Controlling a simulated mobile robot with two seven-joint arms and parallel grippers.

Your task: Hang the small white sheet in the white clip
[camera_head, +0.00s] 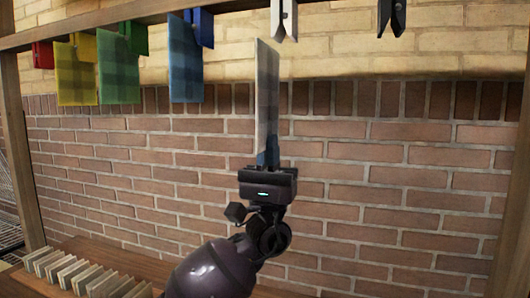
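The small white sheet (267,95) stands upright in my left gripper (268,157), seen nearly edge-on with a faint check pattern. The gripper is shut on its lower end. The white clip (284,18) hangs from the wooden rail (120,12) at the top of the view. The sheet's top edge is a little below the clip and slightly to its left in the picture; they appear apart, though depth is hard to judge. The clip's top is cut off by the frame. My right gripper is out of view.
Yellow (77,75), green (119,68) and blue (185,65) sheets hang from clips on the left. A red clip (42,55) hangs farther left, and a black clip (391,15) hangs right. A slotted wooden rack (85,275) stands lower left. A brick wall is behind.

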